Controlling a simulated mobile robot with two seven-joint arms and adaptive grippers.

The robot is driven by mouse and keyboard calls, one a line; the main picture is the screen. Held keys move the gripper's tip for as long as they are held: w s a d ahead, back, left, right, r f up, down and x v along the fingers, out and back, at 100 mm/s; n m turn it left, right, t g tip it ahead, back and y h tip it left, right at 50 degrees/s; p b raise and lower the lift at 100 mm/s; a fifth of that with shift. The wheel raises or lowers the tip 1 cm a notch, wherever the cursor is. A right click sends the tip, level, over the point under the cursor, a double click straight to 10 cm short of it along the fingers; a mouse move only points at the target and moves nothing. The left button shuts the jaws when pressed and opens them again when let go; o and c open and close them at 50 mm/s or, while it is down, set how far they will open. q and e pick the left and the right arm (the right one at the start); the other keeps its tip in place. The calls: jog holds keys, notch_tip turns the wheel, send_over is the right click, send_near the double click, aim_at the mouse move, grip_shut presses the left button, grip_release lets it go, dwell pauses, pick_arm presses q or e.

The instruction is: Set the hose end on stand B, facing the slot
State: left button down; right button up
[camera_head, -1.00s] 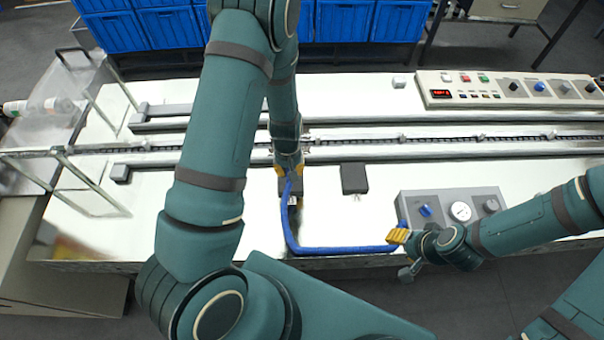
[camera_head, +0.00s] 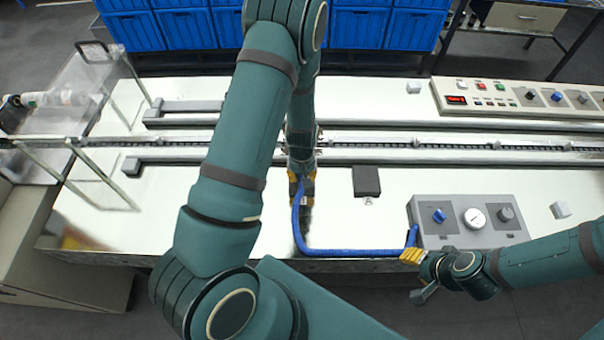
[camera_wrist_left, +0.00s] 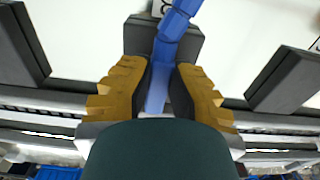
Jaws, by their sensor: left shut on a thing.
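My left gripper (camera_head: 302,182) is shut on one end of a blue hose (camera_head: 345,252). In the left wrist view its yellow fingers (camera_wrist_left: 162,95) sit on both sides of the hose (camera_wrist_left: 158,80). A dark block-like stand (camera_wrist_left: 137,38) lies just beyond the fingers, partly covered by the hose; contact cannot be told. Another dark stand (camera_head: 366,181) is to the right in the head view.
The grey gauge box (camera_head: 440,208) stands at the front right of the white table (camera_head: 350,225). A chain conveyor (camera_head: 400,146) and rails cross behind the stands. A control panel (camera_head: 520,101) is at the back right. A clear guard (camera_head: 95,115) stands at the left.

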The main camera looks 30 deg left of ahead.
pick_arm(q)
jog(key=shift+f+b, duration=0.35)
jog(key=shift+f, duration=0.3)
jog(key=c, duration=1)
grip_release()
jog(key=shift+o, duration=0.2)
jog(key=shift+r, duration=0.1)
notch_tip(320, 180, up, 12)
jog(key=shift+s, duration=0.1)
